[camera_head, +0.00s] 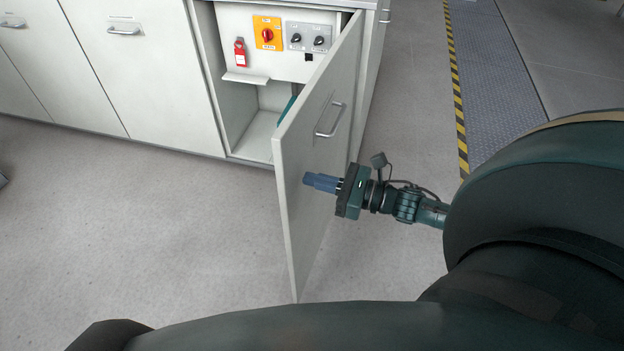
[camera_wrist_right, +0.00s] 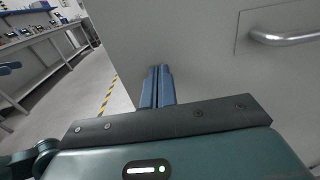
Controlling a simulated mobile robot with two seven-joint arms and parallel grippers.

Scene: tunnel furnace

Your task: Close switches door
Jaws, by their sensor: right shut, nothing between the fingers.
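The switches door (camera_head: 318,140) is a pale grey cabinet door, hinged at its right side and standing wide open. Its metal handle (camera_head: 331,119) is on the outer face; it also shows at the upper right in the right wrist view (camera_wrist_right: 290,38). Inside the cabinet is a panel with a red-and-yellow rotary switch (camera_head: 268,33) and a grey box with two black knobs (camera_head: 309,38). My right gripper (camera_head: 308,180) is shut and empty, its blue fingers pointing at the door's outer face below the handle. I cannot tell whether the fingertips touch it. My left gripper is not in view.
A red tag or padlock (camera_head: 240,52) hangs on the panel above a small shelf. Closed cabinets (camera_head: 143,60) with handles stand to the left. The floor (camera_head: 150,220) before them is clear. Yellow-black tape (camera_head: 457,90) edges a metal walkway at the right.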

